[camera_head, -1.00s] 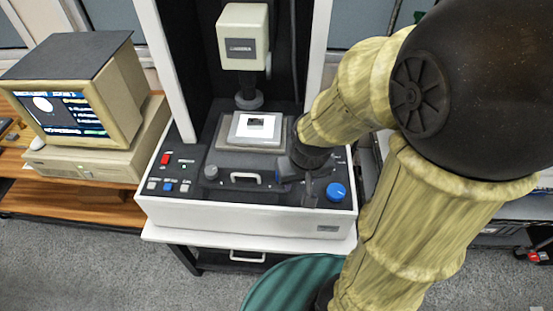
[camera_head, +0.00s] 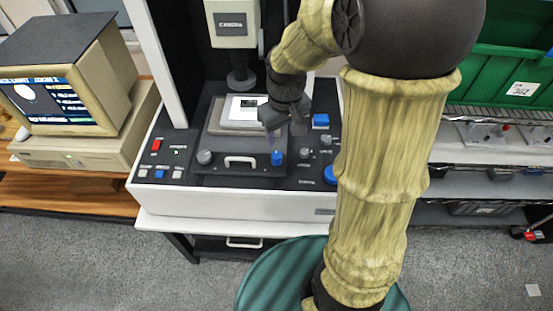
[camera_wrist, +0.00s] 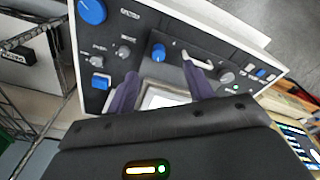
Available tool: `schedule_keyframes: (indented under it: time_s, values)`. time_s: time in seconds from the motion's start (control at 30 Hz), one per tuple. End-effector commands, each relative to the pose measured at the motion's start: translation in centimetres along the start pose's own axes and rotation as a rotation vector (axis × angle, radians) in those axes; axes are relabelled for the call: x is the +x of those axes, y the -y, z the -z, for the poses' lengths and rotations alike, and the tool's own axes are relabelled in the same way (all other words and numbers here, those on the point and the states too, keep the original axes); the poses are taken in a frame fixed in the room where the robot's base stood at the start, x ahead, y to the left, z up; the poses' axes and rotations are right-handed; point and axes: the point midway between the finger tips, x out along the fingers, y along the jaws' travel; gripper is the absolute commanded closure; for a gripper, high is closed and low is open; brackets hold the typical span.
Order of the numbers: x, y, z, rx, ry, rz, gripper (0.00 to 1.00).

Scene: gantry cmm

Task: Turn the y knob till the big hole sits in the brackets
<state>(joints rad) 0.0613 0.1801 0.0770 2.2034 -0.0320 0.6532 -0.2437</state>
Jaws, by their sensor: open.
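My gripper (camera_head: 285,121) is open and empty, above the right side of the measuring machine's stage (camera_head: 214,128). In the wrist view its two fingers (camera_wrist: 161,78) point toward a small blue knob (camera_wrist: 158,52), which shows between and beyond the tips, apart from them. That blue knob (camera_head: 277,157) stands at the stage's front right. A grey knob (camera_head: 204,157) stands at the front left. I cannot read which knob is marked y. The monitor screen (camera_head: 62,101) shows a white round hole on dark at left and text at right. The brackets are too small to make out.
A handle (camera_head: 240,161) lies between the two knobs. A blue square button (camera_head: 320,121), small grey knobs (camera_head: 305,154) and a large blue knob (camera_head: 330,174) crowd the right panel. A red button (camera_head: 156,144) is at left. The probe head (camera_head: 232,24) hangs above the stage.

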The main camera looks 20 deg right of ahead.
Motion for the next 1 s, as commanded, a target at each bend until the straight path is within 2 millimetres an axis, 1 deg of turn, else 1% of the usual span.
schedule_keyframes:
  time_s: [0.03,0.1,0.2,0.3,0.57,0.73,0.87,1.0]
  values:
    - [1.0,-0.5,1.6,-0.046,0.02,0.007,0.48]
    - [1.3,-1.0,3.2,-0.111,0.049,0.02,0.48]
    - [1.4,-1.5,4.8,-0.181,0.078,0.034,0.48]
    - [1.4,-1.8,5.6,-0.219,0.093,0.043,0.48]
    - [1.2,-1.8,5.7,-0.229,0.097,0.045,0.48]
    - [1.5,-1.8,5.7,-0.227,0.098,0.045,0.48]
    - [2.5,-1.8,5.6,-0.227,0.099,0.046,0.48]
    - [4.6,-1.7,5.3,-0.226,0.101,0.047,0.48]
